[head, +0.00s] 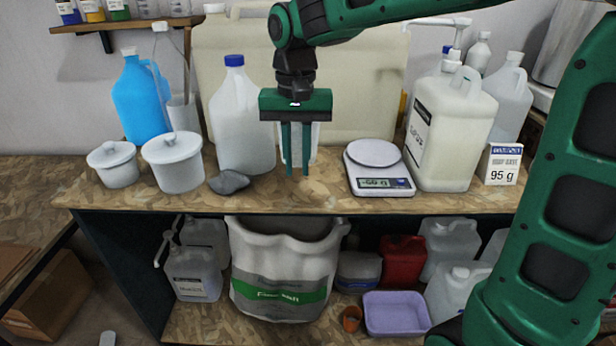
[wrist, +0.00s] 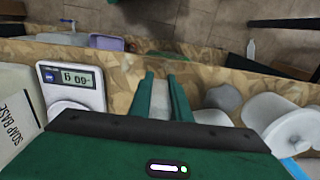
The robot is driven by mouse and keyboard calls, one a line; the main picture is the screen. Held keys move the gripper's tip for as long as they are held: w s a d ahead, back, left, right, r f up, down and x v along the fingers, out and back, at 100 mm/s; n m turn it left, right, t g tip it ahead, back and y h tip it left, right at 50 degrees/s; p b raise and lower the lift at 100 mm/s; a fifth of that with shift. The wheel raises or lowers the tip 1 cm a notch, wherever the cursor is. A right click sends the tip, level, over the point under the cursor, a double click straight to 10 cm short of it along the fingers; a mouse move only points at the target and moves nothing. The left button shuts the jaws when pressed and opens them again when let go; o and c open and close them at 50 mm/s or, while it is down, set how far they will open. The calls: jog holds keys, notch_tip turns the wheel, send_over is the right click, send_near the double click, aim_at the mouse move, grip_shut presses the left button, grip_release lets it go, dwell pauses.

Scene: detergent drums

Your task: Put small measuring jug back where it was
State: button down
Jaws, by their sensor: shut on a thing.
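The small measuring jug (head: 298,145) is a pale, translucent vessel, partly hidden by my fingers in the head view. My gripper (head: 298,171) points straight down over the worktop and is shut on the jug, with the fingers close together on it. In the wrist view a pale strip of the jug (wrist: 160,100) shows between the fingers. The fingertips are near the worktop (head: 325,190), between the white jug with a blue cap (head: 240,120) and the scale (head: 380,177). I cannot tell whether the jug touches the worktop.
The scale's pan is empty; its display seems to read -60 g. A dark scoop or stone (head: 229,182) and white lidded tubs (head: 173,163) stand to the left. A large cream canister (head: 455,130) and a 95 g card (head: 501,165) stand right. The worktop's front edge is close.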

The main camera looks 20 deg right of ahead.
jog(key=w+d+f, duration=0.1)
jog(key=d, duration=0.1)
jog(key=w+d+f, duration=0.1)
jog(key=w+f, duration=0.1)
jog(key=shift+w+d, duration=0.1)
jog(key=shift+d, duration=0.3)
jog(key=shift+f, duration=2.05)
jog(key=shift+f, duration=0.1)
jog(key=c, duration=1.6)
grip_release()
jog(key=shift+c, duration=0.2)
